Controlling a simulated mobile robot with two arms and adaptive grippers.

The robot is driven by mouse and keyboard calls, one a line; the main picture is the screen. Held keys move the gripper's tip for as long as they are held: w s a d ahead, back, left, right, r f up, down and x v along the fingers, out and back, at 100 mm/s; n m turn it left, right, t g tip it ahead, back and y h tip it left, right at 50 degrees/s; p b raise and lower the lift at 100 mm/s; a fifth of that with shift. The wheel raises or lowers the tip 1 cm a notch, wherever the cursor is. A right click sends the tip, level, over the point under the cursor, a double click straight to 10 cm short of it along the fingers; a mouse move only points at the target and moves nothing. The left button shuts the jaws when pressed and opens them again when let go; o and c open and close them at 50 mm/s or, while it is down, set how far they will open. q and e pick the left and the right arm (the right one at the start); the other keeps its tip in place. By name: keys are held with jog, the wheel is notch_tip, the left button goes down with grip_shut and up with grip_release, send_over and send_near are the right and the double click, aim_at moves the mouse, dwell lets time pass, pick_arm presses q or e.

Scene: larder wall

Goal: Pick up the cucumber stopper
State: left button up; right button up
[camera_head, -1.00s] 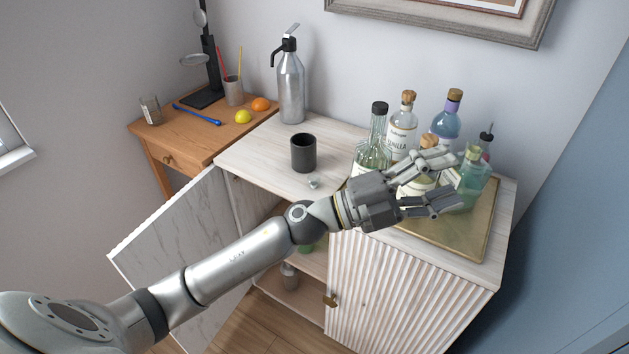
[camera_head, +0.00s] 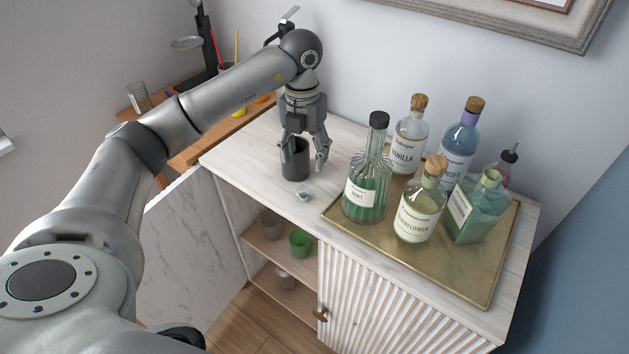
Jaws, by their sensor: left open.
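A small clear, shiny stopper (camera_head: 303,194) lies on the white cabinet top, in front of the dark cup (camera_head: 295,166). I take it for the cucumber stopper; no label shows on it. My left gripper (camera_head: 304,160) is open and points down at the cup, just behind the stopper in the picture. One finger overlaps the cup's left side and the other is to its right. I cannot tell whether they touch the cup. A square green bottle (camera_head: 478,212) stands at the tray's right; its label is unreadable. My right gripper is not in view.
A brass tray (camera_head: 450,272) holds several bottles, including a tall mint bottle (camera_head: 368,188) nearest the stopper. The cabinet's left door (camera_head: 195,245) is open, showing shelves with a green cup (camera_head: 300,242). The cabinet top's front left is clear.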

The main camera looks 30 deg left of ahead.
aim_at(304, 190)
pick_arm(q)
jog(key=shift+s+a+f, duration=0.15)
jog(key=shift+s+f, duration=0.05)
jog(key=shift+f, duration=0.2)
jog(key=f, duration=0.1)
jog(key=f+p, duration=0.1)
jog(key=f, duration=0.1)
jog(key=shift+s+f, duration=0.2)
jog(key=shift+s, duration=0.2)
jog(key=shift+f, duration=0.3)
jog(key=shift+w+f, duration=0.1)
jog(key=shift+f, duration=0.25)
jog(key=f, duration=0.1)
jog(key=f+p, duration=0.2)
jog(key=shift+s+d+f, duration=0.2)
jog(key=shift+d+f, duration=0.05)
jog(key=shift+d, duration=0.05)
jog(key=shift+f, duration=0.6)
jog(key=shift+w, duration=0.1)
jog(key=c, duration=0.9)
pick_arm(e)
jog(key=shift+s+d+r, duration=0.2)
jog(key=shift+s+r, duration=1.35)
